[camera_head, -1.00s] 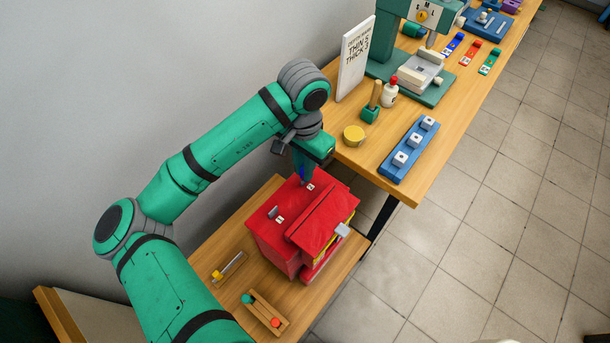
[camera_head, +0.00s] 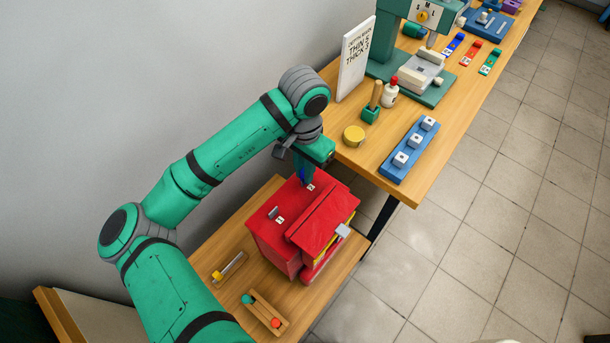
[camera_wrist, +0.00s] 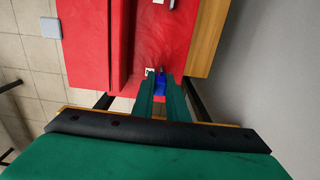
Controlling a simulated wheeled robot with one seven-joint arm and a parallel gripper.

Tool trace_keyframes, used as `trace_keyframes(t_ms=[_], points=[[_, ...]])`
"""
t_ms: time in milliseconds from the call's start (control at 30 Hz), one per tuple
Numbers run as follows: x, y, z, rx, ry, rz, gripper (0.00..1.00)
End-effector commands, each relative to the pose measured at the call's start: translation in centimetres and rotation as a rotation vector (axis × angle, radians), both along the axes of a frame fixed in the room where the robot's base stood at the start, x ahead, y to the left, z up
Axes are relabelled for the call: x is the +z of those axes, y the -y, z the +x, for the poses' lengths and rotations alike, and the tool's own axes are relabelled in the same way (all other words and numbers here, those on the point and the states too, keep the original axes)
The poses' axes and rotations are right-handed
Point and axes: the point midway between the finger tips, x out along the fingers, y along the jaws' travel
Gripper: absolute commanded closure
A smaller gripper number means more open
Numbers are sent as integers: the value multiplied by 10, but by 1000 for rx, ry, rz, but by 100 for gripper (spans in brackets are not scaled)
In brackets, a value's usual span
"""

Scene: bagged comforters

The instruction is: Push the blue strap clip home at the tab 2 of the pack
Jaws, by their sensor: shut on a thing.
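The red pack (camera_head: 320,225) stands on the low wooden bench. Two small white labels sit on its top, one (camera_head: 310,187) near my gripper and one (camera_head: 280,219) nearer the front; their marks are too small to read. My gripper (camera_head: 304,178) points down at the pack's far top edge. In the wrist view its green fingers (camera_wrist: 161,92) are shut on the blue strap clip (camera_wrist: 160,80), beside a white label (camera_wrist: 149,72). The clip's tip is at the pack's edge. The fingers hide the tab, so I cannot tell how far in the clip is.
A grey upright piece (camera_head: 272,212) stands on the pack near the front label. A wooden tray (camera_head: 267,313) with coloured knobs and a yellow-ended tool (camera_head: 217,275) lie on the bench. The higher table (camera_head: 350,175) with a blue block rack (camera_head: 408,150) stands close behind.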

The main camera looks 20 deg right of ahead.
Motion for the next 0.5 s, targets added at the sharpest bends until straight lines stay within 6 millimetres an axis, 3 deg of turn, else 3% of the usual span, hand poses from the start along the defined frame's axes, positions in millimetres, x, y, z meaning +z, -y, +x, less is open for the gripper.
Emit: trace_keyframes(t_ms=[500], points=[[-7, 0, 0, 1, 1, 1, 100]])
